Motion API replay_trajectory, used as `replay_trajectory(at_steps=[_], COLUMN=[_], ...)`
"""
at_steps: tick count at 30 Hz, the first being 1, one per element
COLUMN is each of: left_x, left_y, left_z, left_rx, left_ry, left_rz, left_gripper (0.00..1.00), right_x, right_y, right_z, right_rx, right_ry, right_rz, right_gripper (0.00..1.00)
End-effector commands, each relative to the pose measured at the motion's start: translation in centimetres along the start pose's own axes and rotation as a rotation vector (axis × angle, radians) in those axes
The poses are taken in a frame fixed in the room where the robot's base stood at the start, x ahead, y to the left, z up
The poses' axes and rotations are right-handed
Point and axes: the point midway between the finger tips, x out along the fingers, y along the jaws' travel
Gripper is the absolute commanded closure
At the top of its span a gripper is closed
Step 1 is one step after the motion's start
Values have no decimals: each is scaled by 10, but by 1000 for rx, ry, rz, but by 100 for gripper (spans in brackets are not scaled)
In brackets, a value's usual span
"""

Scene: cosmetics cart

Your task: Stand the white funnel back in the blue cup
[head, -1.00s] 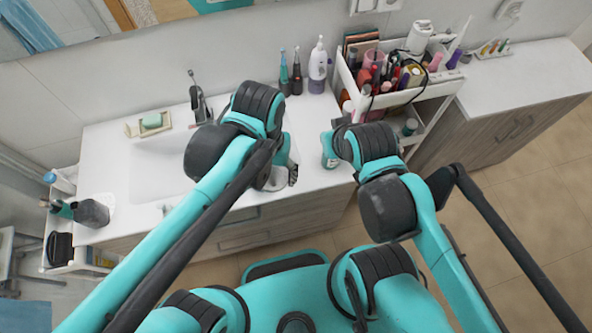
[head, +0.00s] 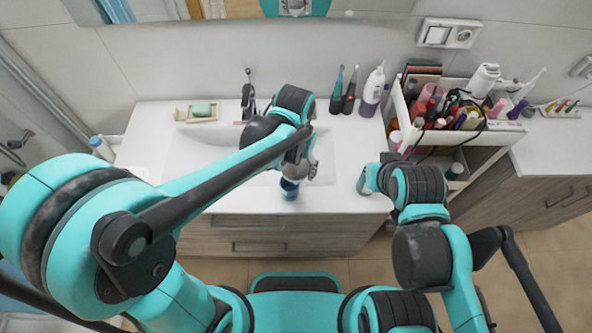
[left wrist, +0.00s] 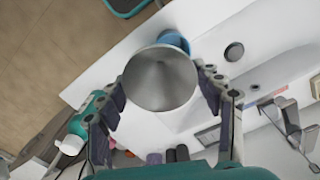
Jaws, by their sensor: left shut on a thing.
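The white funnel (left wrist: 160,78) fills the middle of the left wrist view, its wide round mouth facing the camera. My left gripper (left wrist: 162,93) is shut on it, one finger at each side. In the head view, my left gripper (head: 301,163) is over the counter's front edge, with the funnel (head: 294,172) partly hidden below it. The blue cup (head: 290,189) shows directly below the funnel, and its rim shows behind the funnel in the left wrist view (left wrist: 174,40). I cannot tell whether the funnel's stem is inside the cup. My right gripper (head: 369,179) is apart to the right; its fingers are unclear.
The white counter (head: 335,190) has a sink (head: 205,150), a tap (head: 248,98), a soap dish (head: 197,112), toothbrushes (head: 343,92) and a pump bottle (head: 374,90). A crowded cosmetics cart (head: 480,140) stands to the right. The counter between cup and right gripper is clear.

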Motion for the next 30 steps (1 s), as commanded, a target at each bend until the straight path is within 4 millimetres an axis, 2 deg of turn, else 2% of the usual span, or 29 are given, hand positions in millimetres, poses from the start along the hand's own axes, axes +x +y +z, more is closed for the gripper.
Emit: replay_trajectory(at_steps=[1, 3, 17, 18, 20, 30], left_x=[9, 14, 21, 20, 20, 18], left_y=[0, 0, 0, 0, 0, 0], left_z=[0, 0, 0, 0, 0, 0], left_rx=[0, 0, 0, 0, 0, 0], left_ry=[0, 0, 0, 0, 0, 0], left_rz=[0, 0, 0, 0, 0, 0], left_gripper=[57, 57, 57, 26, 13, 13], right_x=[3, 4, 8, 7, 7, 5], right_y=[0, 0, 0, 0, 0, 0], right_z=[2, 2, 6, 5, 5, 4], right_rx=[0, 0, 0, 0, 0, 0], right_ry=[0, 0, 0, 0, 0, 0], right_rz=[0, 0, 0, 0, 0, 0], right_gripper=[100, 100, 100, 100, 100, 100])
